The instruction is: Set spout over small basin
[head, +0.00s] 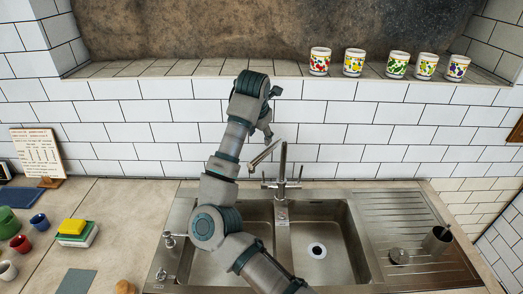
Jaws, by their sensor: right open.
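A metal tap (283,165) stands at the back of the steel sink, between the two basins. Its spout (265,154) points left and toward the front, with its tip on the left basin's side. The left basin (262,216) is partly hidden behind my right arm. The right basin (330,225) is in clear view with its drain. The two look close in size, so I cannot tell surely which is the small one. My right gripper (269,115) is open and empty, above and left of the tap in the picture, apart from the spout. My left gripper is not in view.
A ribbed drainboard (395,215) lies right of the basins, with a metal cup (436,241). Several patterned cups stand on the back ledge (200,68). A yellow sponge (72,226) and several small cups sit on the left counter. The tiled wall is close behind the tap.

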